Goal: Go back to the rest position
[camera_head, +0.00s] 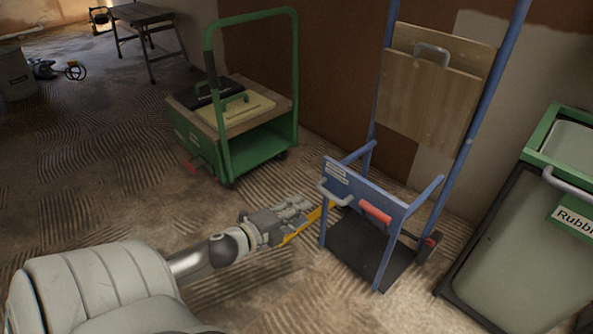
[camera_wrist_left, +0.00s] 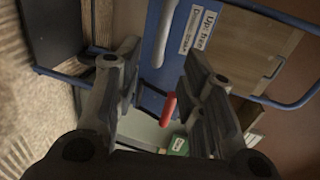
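My left gripper (camera_head: 300,207) reaches in from the lower left of the head view, just left of a blue upright trolley. In the left wrist view my left gripper (camera_wrist_left: 155,85) has its two fingers spread, with nothing between them. Beyond the fingers that view shows the trolley's blue panel (camera_wrist_left: 157,45) with a label and a red grip (camera_wrist_left: 168,109). In the head view the blue panel (camera_head: 365,192) carries a pale handle and the red grip (camera_head: 375,212). The fingertips look close to the panel; I cannot tell whether they touch. My right gripper is not in view.
A yellow strip (camera_head: 303,227) shows beside my left gripper. A green trolley (camera_head: 263,147) bears a yellow lidded item. A wooden board (camera_head: 430,95) leans in the blue trolley's frame. A green-rimmed rubbish bin (camera_head: 510,240) stands at right. Ridged floor at left is open.

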